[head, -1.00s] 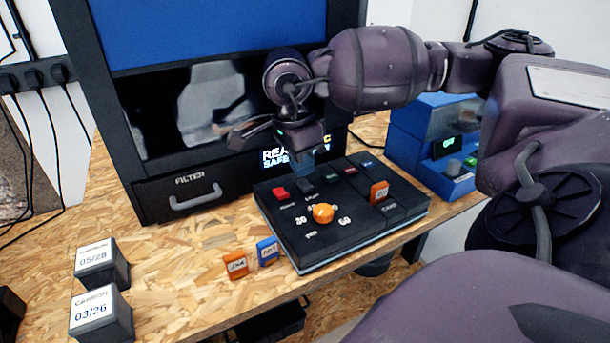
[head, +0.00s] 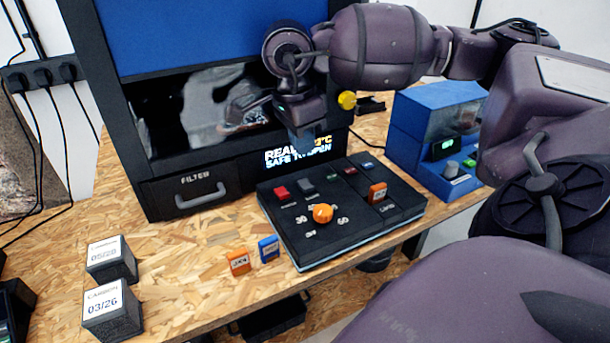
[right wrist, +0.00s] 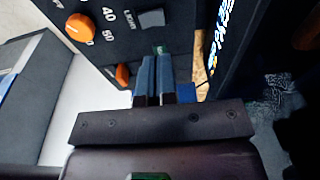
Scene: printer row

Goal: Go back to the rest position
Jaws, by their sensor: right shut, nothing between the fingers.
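My right gripper (head: 302,145) hangs above the back edge of the black control panel (head: 355,225), in front of the printer's display. Its blue-grey fingers are shut with nothing between them. In the right wrist view the shut fingers (right wrist: 155,78) show over the panel, apart from its orange knob (right wrist: 80,27) and grey switch (right wrist: 152,18). My right arm reaches in from the right side of the head view. My left gripper is in neither view now.
The dark printer (head: 140,190) stands close behind my gripper. A blue machine (head: 435,135) stands to the right. Two carbon boxes (head: 112,312) and the orange (head: 239,262) and blue (head: 269,249) tags sit at the front. The wooden bench (head: 195,270) is bare between them.

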